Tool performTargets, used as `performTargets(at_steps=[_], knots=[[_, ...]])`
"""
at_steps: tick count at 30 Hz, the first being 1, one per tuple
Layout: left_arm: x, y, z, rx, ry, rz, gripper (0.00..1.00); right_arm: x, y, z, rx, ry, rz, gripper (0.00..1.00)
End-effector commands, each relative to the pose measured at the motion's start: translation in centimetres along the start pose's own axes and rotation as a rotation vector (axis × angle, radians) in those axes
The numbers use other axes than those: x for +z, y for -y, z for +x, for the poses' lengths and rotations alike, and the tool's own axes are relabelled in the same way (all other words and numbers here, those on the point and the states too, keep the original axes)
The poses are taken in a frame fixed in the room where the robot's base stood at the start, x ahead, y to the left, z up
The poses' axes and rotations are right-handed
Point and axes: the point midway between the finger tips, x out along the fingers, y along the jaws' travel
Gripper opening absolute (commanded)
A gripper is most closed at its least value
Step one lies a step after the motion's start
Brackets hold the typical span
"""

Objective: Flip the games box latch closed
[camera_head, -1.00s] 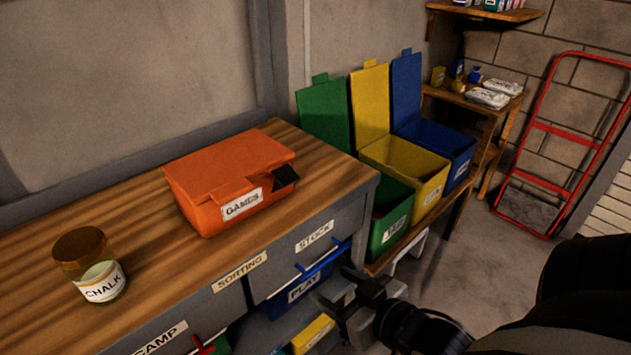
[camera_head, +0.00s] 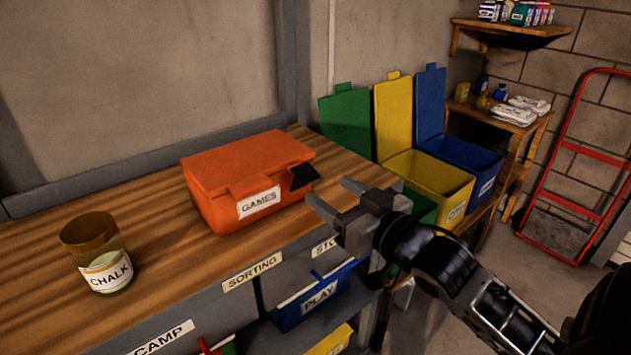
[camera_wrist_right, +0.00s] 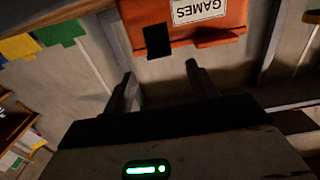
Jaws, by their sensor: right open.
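The orange games box (camera_head: 215,205) sits on the wooden bench top with its lid down and a GAMES label on its front. Its black latch (camera_head: 304,177) sticks outward from the front, near the right end. In the right wrist view the box (camera_wrist_right: 215,38) is at the top, and the latch (camera_wrist_right: 158,41) shows as a dark flap. My right gripper (camera_head: 331,195) is open and empty, just in front of and to the right of the box, apart from the latch. In the wrist view the latch lies beyond the two fingers, roughly between them. My left gripper is not in view.
A chalk jar (camera_head: 95,255) stands left on the bench (camera_head: 150,225). Drawers and a blue PLAY bin (camera_head: 318,300) are below the front edge. Green, yellow (camera_head: 440,190) and blue (camera_head: 470,160) open-lidded bins stand to the right. A red hand truck (camera_head: 570,205) stands far right.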

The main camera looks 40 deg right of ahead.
Motion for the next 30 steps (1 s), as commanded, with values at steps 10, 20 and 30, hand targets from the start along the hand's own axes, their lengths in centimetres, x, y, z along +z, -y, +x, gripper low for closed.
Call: performTargets(at_steps=[10,20,30], knots=[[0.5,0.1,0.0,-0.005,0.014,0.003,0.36,0.0,0.0,4.8,0.001,0.0,-0.001,0.58],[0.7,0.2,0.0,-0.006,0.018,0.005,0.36,0.1,0.0,5.5,0.0,0.001,-0.001,0.58],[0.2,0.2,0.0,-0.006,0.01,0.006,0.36,0.0,0.0,5.5,0.0,0.001,-0.001,0.13]])
